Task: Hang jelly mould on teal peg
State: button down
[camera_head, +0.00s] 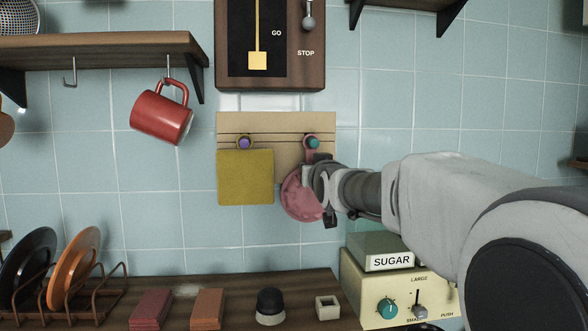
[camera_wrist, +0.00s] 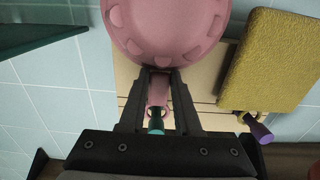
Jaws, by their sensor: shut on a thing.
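The pink jelly mould (camera_head: 300,196) is upright in front of the tan peg board, its round body low and its handle pointing up. In the head view the loop at the handle's top shows around the teal peg (camera_head: 314,143); whether it rests on the peg is unclear. My gripper (camera_head: 312,178) is shut on the handle, just below the peg. In the wrist view the mould (camera_wrist: 165,30) is at the top, the handle lies between the fingers (camera_wrist: 158,85), and the teal peg tip (camera_wrist: 156,131) shows below them. The gripper hides part of the mould in the head view.
A yellow square pad (camera_head: 245,177) hangs on the purple peg (camera_head: 245,143), just left of the mould. A red mug (camera_head: 161,115) hangs from the shelf (camera_head: 100,50). A sugar box (camera_head: 385,255) and a cream appliance (camera_head: 390,295) stand below my arm.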

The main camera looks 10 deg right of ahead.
dwell(0.3)
jog(key=c, duration=0.5)
grip_release()
jog(key=shift+s, duration=0.15)
jog(key=s+b, duration=0.3)
jog(key=s, duration=1.3)
jog(key=s+f+g, duration=0.4)
jog(key=s+f, duration=0.4)
jog(key=f, duration=0.1)
jog(key=s+f+g, duration=0.4)
jog(key=s+f, duration=0.4)
jog(key=f, duration=0.2)
jog(key=s+f+g, duration=0.4)
jog(key=s+f, duration=0.3)
jog(key=f, duration=0.3)
jog(key=shift+s, duration=0.4)
